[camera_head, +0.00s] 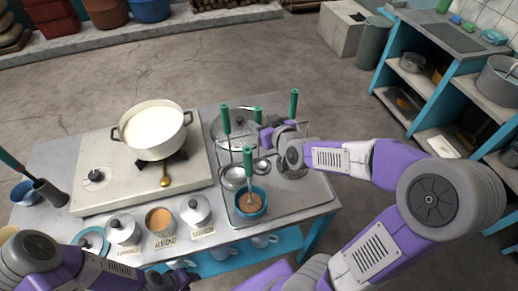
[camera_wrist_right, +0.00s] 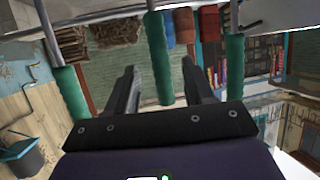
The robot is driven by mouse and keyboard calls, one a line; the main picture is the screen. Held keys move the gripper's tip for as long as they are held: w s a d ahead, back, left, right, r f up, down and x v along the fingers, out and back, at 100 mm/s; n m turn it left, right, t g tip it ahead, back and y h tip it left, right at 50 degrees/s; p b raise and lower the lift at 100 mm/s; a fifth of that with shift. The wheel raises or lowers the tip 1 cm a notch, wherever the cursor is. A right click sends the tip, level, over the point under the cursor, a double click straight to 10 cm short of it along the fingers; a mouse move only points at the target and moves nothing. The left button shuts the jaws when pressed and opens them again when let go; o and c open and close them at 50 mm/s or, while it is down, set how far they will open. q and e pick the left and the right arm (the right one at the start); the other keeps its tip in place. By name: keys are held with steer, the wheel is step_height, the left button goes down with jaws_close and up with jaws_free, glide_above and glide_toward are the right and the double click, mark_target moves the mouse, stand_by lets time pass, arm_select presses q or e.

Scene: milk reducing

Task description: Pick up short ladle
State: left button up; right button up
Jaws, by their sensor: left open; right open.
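Several green-handled utensils stand on the metal tray (camera_head: 232,215) right of the stove. One green handle (camera_head: 225,120) is at the left, one (camera_head: 293,103) at the right, and one (camera_head: 248,158) stands in a blue cup (camera_head: 251,214) in front. I cannot tell which is the short ladle. My right gripper (camera_head: 265,136) is among the handles. In the right wrist view its two fingers (camera_wrist_right: 159,68) are apart, with a green handle (camera_wrist_right: 157,45) showing between them, not gripped. My left arm is at the lower left; its gripper does not show.
Lidded jars (camera_head: 122,230) and an almond jar (camera_head: 160,222) line the front edge. Other green handles (camera_wrist_right: 68,92) (camera_wrist_right: 234,65) flank the right gripper closely.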

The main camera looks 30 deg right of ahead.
steer(key=b+x, duration=0.1)
steer(key=x, duration=0.3)
steer(key=shift+w, duration=0.35)
steer(key=shift+r, duration=0.1)
jaws_close()
